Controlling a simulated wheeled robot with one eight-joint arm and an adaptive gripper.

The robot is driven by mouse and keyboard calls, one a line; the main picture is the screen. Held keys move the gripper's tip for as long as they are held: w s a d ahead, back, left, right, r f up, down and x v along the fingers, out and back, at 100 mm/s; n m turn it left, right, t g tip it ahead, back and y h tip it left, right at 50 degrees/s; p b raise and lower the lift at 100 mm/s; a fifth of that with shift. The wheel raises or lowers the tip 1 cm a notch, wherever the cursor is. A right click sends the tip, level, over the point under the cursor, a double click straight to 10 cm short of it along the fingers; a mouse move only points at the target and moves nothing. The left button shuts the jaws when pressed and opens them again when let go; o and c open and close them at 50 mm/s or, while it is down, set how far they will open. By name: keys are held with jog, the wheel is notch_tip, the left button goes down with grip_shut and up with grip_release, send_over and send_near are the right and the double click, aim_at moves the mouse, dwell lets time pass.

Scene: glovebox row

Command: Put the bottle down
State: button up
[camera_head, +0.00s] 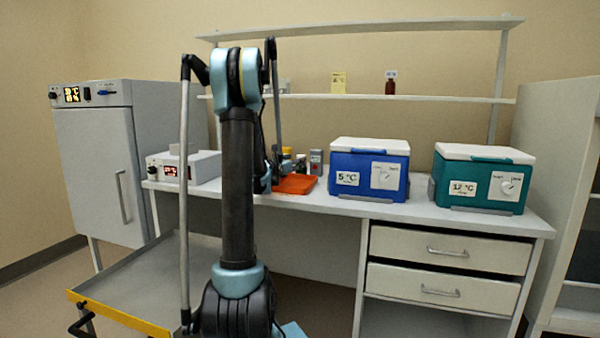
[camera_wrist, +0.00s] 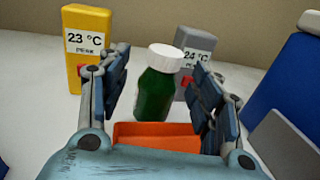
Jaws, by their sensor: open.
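A green bottle with a white cap (camera_wrist: 155,92) stands upright in the wrist view, between the two fingers of my gripper (camera_wrist: 160,75). The fingers are open, and a gap shows on either side of the bottle. An orange tray (camera_wrist: 165,138) lies just in front of the bottle's base; I cannot tell whether the bottle stands on it or just behind it. In the head view the orange tray (camera_head: 297,185) is on the bench, and my arm and gripper hide much of the area around the bottle.
A yellow 23 °C block (camera_wrist: 87,50) and a grey 24 °C block (camera_wrist: 197,50) stand behind the bottle. A blue 5 °C cooler (camera_head: 368,170) and a green 12 °C cooler (camera_head: 482,178) sit to the right. A shelf (camera_head: 440,98) runs above the bench.

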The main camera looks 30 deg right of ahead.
jog(key=x, duration=0.5)
jog(key=shift+s+r, duration=0.15)
jog(key=shift+r, duration=0.1)
jog(key=shift+c, duration=0.3)
grip_shut()
